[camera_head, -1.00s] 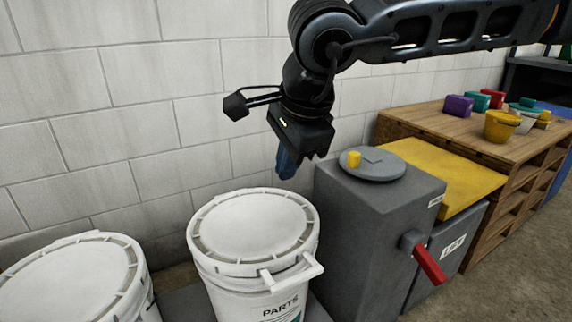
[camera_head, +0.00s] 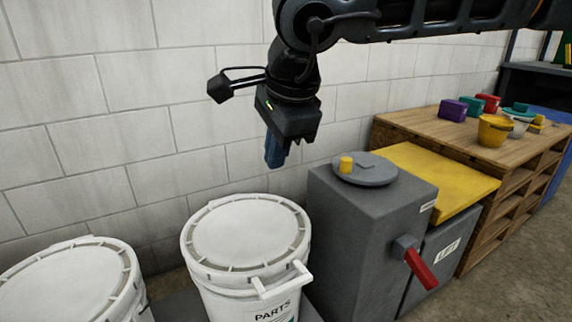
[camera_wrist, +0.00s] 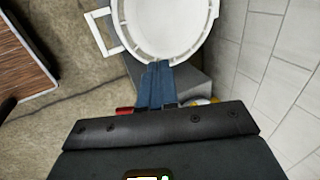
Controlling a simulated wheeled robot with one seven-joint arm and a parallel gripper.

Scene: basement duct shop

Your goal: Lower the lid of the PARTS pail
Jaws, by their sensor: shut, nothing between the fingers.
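The PARTS pail (camera_head: 250,294) is a white bucket labelled PARTS, standing at the lower middle of the head view. Its white lid (camera_head: 246,234) lies flat across the top, with a white handle (camera_head: 282,279) sticking out at the front right. The lid also shows at the top of the wrist view (camera_wrist: 168,25), with the handle at its left (camera_wrist: 103,33). My gripper (camera_head: 272,162) is shut and empty, pointing down. It hangs above and behind the lid, clear of it; its blue fingers (camera_wrist: 154,68) show in the wrist view.
Another white lidded pail (camera_head: 68,283) stands at left. A grey cabinet (camera_head: 370,230) with a round plate (camera_head: 364,170) and red lever (camera_head: 421,268) stands at right. Beyond are a yellow lid (camera_head: 435,178) and a wooden bench (camera_head: 480,137) with coloured items. A block wall is behind.

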